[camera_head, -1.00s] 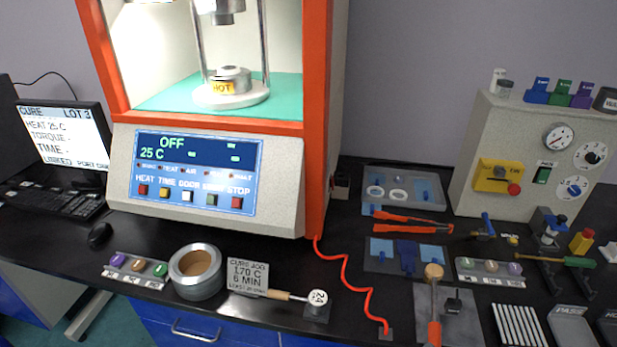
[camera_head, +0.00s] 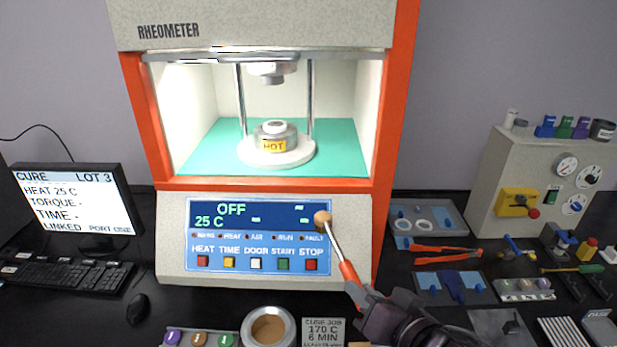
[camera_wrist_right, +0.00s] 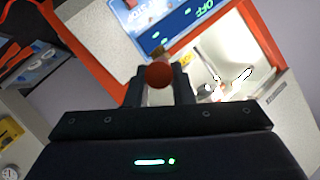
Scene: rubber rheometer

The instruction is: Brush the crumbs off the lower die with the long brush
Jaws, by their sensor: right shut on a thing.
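The lower die (camera_head: 290,137) is a grey metal cylinder with a yellow HOT label, on a round white base inside the open rheometer chamber. Crumbs on it are too small to make out. My right gripper (camera_head: 358,290) is shut on the long brush (camera_head: 348,271) by its orange-red handle. The brush tilts up and left, its round tan head in front of the display panel, below and apart from the die. In the right wrist view the brush's red end (camera_wrist_right: 159,75) shows between the fingers (camera_wrist_right: 159,92). My left gripper is out of view.
The rheometer's orange frame (camera_head: 392,110) borders the chamber, with two metal posts and the upper die (camera_head: 272,72) above the lower one. The button panel (camera_head: 258,235) is below. A round tin (camera_head: 246,328) and job card (camera_head: 323,331) lie in front.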

